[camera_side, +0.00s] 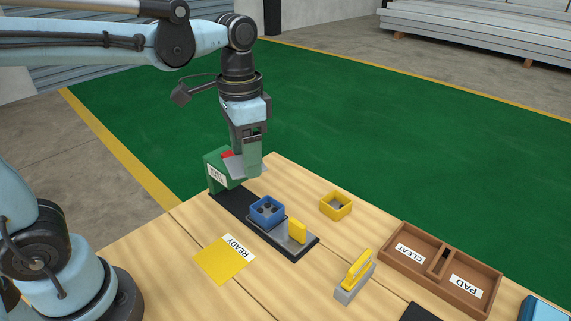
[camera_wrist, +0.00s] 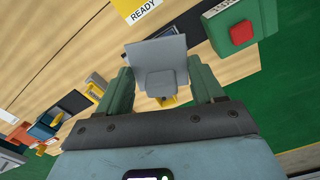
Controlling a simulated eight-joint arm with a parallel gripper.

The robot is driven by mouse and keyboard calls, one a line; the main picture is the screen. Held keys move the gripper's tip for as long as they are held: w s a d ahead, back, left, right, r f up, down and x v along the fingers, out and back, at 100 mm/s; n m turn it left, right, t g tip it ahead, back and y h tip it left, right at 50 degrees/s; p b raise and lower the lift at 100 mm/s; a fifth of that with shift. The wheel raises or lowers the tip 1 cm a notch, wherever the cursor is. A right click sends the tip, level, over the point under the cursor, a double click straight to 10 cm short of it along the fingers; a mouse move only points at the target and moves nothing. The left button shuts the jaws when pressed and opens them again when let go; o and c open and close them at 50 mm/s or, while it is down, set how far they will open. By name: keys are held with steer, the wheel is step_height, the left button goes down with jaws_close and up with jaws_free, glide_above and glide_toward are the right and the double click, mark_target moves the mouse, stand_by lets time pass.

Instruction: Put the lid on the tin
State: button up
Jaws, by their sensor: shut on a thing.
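My gripper (camera_side: 247,168) is shut on a grey square lid (camera_wrist: 157,52), held by its grey knob (camera_wrist: 161,85) between the green fingers. In the side view the lid (camera_side: 235,169) is tilted and high, beside the green box at the far end of the black base. The blue square tin (camera_side: 267,211) stands on the black base, nearer the camera and below the lid, apart from it. Its top is open and shows dark round shapes inside. In the wrist view the lid hides most of the blue tin (camera_wrist: 176,33).
A green box with a red button (camera_wrist: 241,33) stands close to my gripper. A grey and yellow clamp-like piece (camera_side: 297,232) is on the black base (camera_side: 312,243). A yellow hollow square (camera_side: 335,205), a yellow-handled block (camera_side: 355,278), a yellow READY card (camera_side: 222,262) and a brown tray (camera_side: 441,264) lie around.

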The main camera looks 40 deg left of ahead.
steer(key=w+a+n, duration=0.1)
steer(key=a+n, duration=0.3)
steer(key=s+d+f+n, duration=0.1)
steer(key=d+f, duration=0.1)
steer(key=d, duration=1)
steer(key=d+f+n, duration=0.2)
steer(key=d, duration=1)
steer(key=s+d+f, duration=0.2)
steer(key=s+d, duration=0.2)
steer(key=d, duration=0.1)
steer(key=s+d+f+n, duration=0.1)
steer(key=s+d+f, duration=0.2)
steer(key=s+d, duration=0.1)
steer(key=s+d+f+n, duration=0.1)
steer(key=s+d+f, duration=0.2)
steer(key=d, duration=0.3)
steer(key=shift+s+d+f, duration=0.15)
steer(key=shift+s+f, duration=0.05)
steer(key=shift+s, duration=0.65)
steer(key=shift+f, duration=2)
steer(key=shift+f, duration=0.15)
steer(key=o, duration=1)
steer(key=shift+o, duration=0.2)
